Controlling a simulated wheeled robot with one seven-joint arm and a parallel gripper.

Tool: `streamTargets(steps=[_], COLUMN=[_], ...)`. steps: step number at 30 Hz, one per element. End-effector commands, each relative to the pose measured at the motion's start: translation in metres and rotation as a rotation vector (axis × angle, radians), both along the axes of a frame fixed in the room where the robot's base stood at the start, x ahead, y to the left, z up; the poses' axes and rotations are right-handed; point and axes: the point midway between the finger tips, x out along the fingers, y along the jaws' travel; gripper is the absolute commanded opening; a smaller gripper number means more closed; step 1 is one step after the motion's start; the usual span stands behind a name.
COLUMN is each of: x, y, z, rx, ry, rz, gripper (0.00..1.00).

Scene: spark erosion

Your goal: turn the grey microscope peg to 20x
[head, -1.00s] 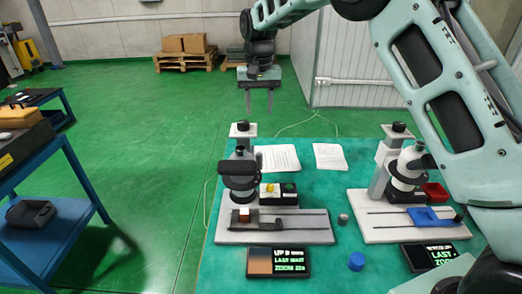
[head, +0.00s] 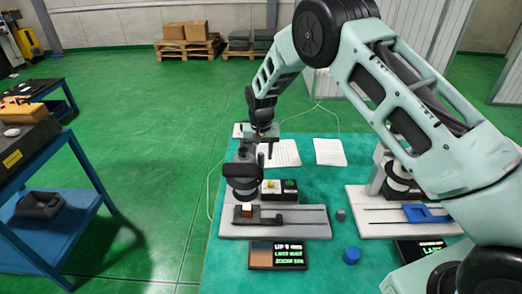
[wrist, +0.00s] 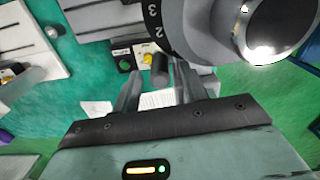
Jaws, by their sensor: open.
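The grey microscope (head: 243,172) stands on the left of the green table, on a light base plate. In the wrist view its dial (wrist: 157,25) shows the marks 3 and 2, with a short dark grey peg (wrist: 160,70) beside it. My gripper (wrist: 157,68) is open, and its two fingers appear on either side of the peg in that view. I cannot tell whether they touch it. In the head view my gripper (head: 269,150) is at the microscope's upper part, partly hidden. The display (head: 277,256) in front has a zoom line too blurred to read.
A white microscope (head: 396,180) stands on the right, partly behind my arm. A button box (head: 290,187) with yellow and green buttons is beside the grey microscope. Papers (head: 329,152) lie behind.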

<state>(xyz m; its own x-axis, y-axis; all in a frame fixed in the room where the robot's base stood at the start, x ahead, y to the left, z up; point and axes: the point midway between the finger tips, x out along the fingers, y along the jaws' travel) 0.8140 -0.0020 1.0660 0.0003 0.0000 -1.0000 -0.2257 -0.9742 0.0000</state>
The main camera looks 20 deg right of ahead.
Motion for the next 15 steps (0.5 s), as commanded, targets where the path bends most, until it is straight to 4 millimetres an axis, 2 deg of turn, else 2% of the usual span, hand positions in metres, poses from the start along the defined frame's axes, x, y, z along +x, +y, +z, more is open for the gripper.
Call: streamTargets(steps=[10,12,15], x=[-0.0001,-0.0001,-0.0002], y=[0.0001,0.0001,0.0], z=[-0.0039,-0.0039,-0.0038], rx=[0.0,0.0,0.0], ry=[0.0,0.0,0.0], rz=[0.0,0.001,0.001], gripper=[0.43,0.24,0.0])
